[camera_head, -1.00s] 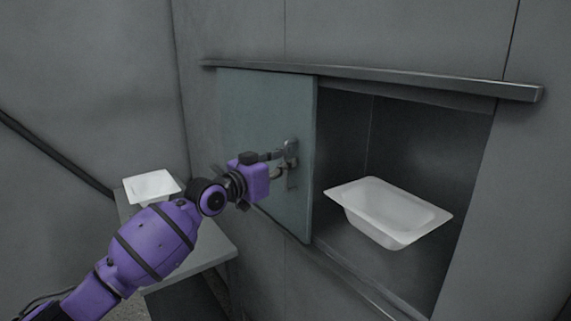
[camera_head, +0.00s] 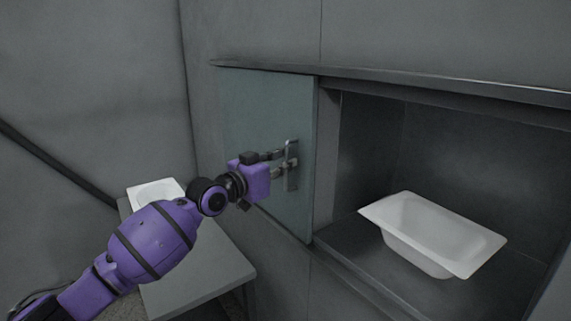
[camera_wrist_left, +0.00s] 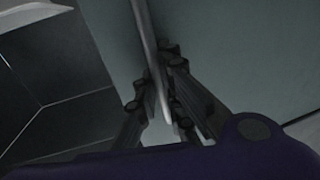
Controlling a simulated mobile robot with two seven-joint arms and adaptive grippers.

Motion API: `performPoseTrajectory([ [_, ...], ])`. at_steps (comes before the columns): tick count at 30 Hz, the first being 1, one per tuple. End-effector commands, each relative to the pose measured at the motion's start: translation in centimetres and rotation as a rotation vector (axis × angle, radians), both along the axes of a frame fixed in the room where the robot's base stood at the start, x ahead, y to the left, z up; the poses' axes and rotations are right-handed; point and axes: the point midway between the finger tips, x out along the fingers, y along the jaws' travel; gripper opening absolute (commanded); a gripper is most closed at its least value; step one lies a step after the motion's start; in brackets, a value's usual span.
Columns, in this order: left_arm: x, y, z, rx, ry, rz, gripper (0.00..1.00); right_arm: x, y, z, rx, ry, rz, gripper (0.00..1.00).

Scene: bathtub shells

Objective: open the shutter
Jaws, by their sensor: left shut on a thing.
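The shutter (camera_head: 245,115) is a grey-green flat panel hanging under a rail, left of a wide, uncovered recess. Its upright metal handle (camera_head: 292,180) is near its right edge. My left gripper (camera_head: 284,163) is shut on this handle, reaching it from the left. In the left wrist view the handle (camera_wrist_left: 147,40) runs down between the dark fingers (camera_wrist_left: 166,95), with the shutter face behind it. Part of the handle is hidden by the fingers. My right gripper is not in view.
A white tub shell (camera_head: 440,235) sits in the recess (camera_head: 480,150), right of the shutter. Another white shell (camera_head: 153,190) lies on a grey bench (camera_head: 205,270) at the left, partly behind my arm. The long rail (camera_head: 420,83) runs along the recess top.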

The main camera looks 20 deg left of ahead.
Motion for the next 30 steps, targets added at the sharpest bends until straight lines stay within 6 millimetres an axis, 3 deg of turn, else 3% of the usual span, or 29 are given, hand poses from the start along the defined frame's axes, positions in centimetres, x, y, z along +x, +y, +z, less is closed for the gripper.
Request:
performPoseTrajectory([
  [12, 0.0, 0.1, 0.0, 0.000, 0.001, 0.001, 0.00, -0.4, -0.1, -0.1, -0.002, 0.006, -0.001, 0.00],
  [13, 0.0, 0.1, 0.0, 0.000, 0.001, 0.001, 0.11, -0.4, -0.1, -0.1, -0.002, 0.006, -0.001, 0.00],
  [15, 0.0, 0.1, 0.0, 0.000, 0.001, 0.001, 0.17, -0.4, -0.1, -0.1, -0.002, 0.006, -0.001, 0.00],
  [25, -0.2, 0.2, -0.1, 0.001, 0.002, 0.001, 0.17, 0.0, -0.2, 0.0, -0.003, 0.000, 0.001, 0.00],
  [30, -2.1, 1.1, -0.2, 0.003, 0.003, 0.000, 0.17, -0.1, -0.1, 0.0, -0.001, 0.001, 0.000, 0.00],
])
